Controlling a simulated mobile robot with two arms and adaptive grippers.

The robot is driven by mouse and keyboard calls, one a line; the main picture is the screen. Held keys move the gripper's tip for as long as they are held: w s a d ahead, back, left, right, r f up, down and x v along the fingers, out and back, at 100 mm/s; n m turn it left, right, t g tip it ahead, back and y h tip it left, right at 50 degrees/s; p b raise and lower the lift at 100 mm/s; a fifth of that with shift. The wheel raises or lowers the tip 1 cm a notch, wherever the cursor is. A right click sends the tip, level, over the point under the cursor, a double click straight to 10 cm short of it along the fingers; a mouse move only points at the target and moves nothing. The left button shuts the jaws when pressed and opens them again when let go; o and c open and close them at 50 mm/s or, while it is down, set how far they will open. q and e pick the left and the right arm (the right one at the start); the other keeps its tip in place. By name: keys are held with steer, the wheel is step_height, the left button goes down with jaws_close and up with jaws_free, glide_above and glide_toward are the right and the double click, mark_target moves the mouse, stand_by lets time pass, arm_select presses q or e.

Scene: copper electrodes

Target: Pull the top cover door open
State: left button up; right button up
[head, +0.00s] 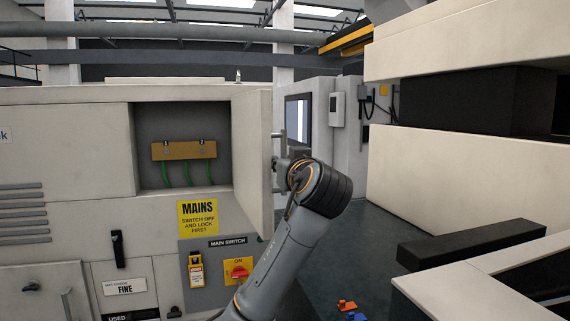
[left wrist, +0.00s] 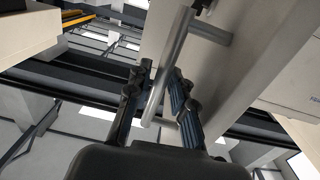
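The top cover door (head: 252,150) of the pale cabinet stands swung open to the right, about edge-on to the head view. Its recess shows a copper-coloured bar (head: 184,151) with green wires. The door's metal handle (head: 278,150) is on its outer side, and it also shows in the left wrist view (left wrist: 174,52). My left gripper (left wrist: 161,72) has its fingers on both sides of the handle bar and looks shut on it. In the head view the left gripper is mostly hidden behind my wrist. My right gripper is not in view.
Below the recess are a yellow MAINS sign (head: 197,218), a red main switch (head: 239,271) and a padlock tag (head: 196,270). Grey floor (head: 385,235) lies open to the right of the door. A large pale machine (head: 455,180) stands further right. Orange and blue items (head: 347,306) lie on the floor.

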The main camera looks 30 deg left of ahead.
arm_select(q)
steer(key=v, duration=1.2)
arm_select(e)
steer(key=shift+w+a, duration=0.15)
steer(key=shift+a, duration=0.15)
